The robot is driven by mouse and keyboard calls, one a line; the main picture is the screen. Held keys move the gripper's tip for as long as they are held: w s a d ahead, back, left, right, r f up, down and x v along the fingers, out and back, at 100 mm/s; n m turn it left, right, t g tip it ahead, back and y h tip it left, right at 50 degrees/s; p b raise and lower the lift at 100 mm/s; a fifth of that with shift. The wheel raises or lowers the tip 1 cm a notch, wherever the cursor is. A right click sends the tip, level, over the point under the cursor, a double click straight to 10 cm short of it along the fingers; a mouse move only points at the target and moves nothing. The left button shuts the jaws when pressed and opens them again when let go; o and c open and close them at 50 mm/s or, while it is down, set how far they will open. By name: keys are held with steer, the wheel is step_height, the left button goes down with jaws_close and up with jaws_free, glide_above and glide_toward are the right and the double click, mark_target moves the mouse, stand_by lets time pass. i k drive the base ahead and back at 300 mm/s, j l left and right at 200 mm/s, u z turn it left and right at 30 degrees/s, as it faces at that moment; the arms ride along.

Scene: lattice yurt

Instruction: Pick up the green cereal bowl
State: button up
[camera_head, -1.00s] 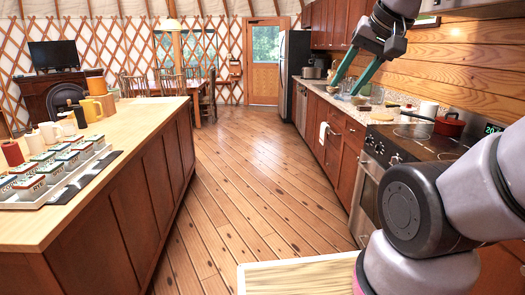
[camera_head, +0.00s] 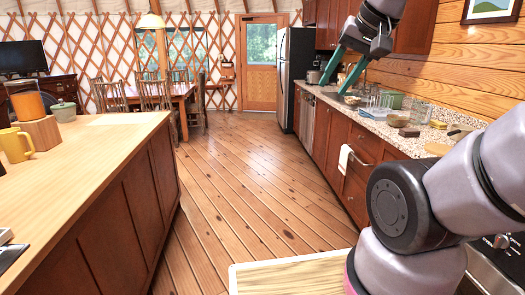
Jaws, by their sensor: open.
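My gripper (camera_head: 335,88) is raised at the upper right, its two teal fingers apart, pointing down and empty. It appears in front of the right-hand counter, and its height above it is hard to judge. A green vessel (camera_head: 392,99) stands on that counter by the dish rack, right of my gripper. It is small and partly hidden, so I cannot tell whether it is the green cereal bowl. A grey-green rounded pot (camera_head: 63,112) stands on the wooden island at the left, far from my gripper; it seems to have a small knob or handle on top.
The wooden island (camera_head: 95,150) fills the left, with a yellow mug (camera_head: 15,145) and an orange-filled jar (camera_head: 27,105) on a block. The speckled counter (camera_head: 375,124) runs along the right. The wooden floor (camera_head: 235,180) between them is clear. A dining table (camera_head: 180,92) stands behind.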

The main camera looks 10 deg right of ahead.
mark_target(398, 121)
steer(key=i+z, duration=0.15)
steer(key=i, duration=0.55)
steer(key=i+z, duration=0.1)
steer(key=i, duration=0.55)
steer(key=i+j+z, duration=0.15)
steer(key=i, duration=0.55)
steer(key=i+z, duration=0.8)
steer(key=i+j+z, duration=0.25)
steer(key=i+z, duration=0.15)
steer(key=i+j+z, duration=0.4)
steer(key=i+l, duration=0.05)
